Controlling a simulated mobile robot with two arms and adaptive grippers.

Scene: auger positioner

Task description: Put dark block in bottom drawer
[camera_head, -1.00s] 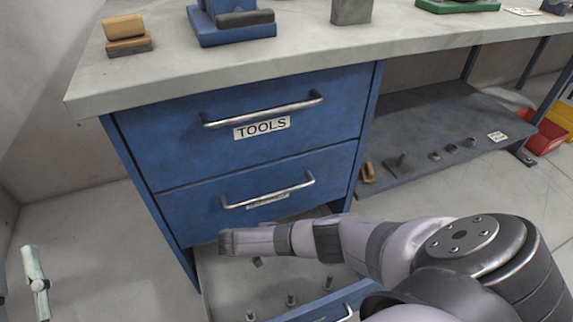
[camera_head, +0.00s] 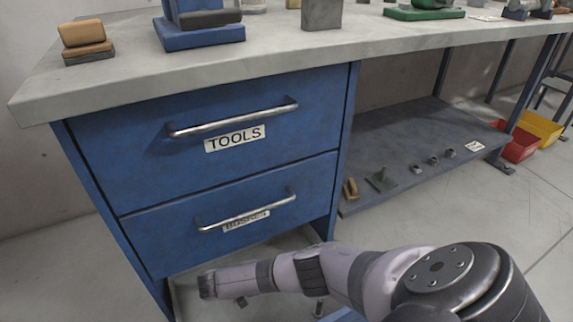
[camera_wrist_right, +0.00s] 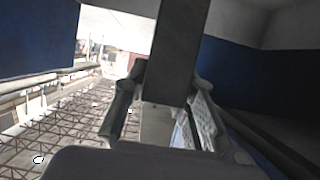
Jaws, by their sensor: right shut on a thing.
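The dark block (camera_wrist_right: 176,50) shows in the right wrist view as a tall dark grey bar between the two fingers of my right gripper (camera_wrist_right: 165,105), which is shut on it. In the head view my right arm reaches in from the lower right, its end over the open bottom drawer (camera_head: 185,302). The fingers and the block are not clearly seen there. The drawer is pulled out below two closed blue drawers, and much of it is hidden by my arm or cut off by the picture edge. My left gripper is not in view.
The closed top drawer (camera_head: 150,160) is labelled TOOLS; another closed drawer (camera_head: 160,240) with a bar handle sits below it. The bench top (camera_head: 130,75) bears a brown block (camera_head: 85,35), a blue stand (camera_head: 200,35) and a grey block (camera_head: 321,12). A lower shelf (camera_head: 400,140) holds small parts.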

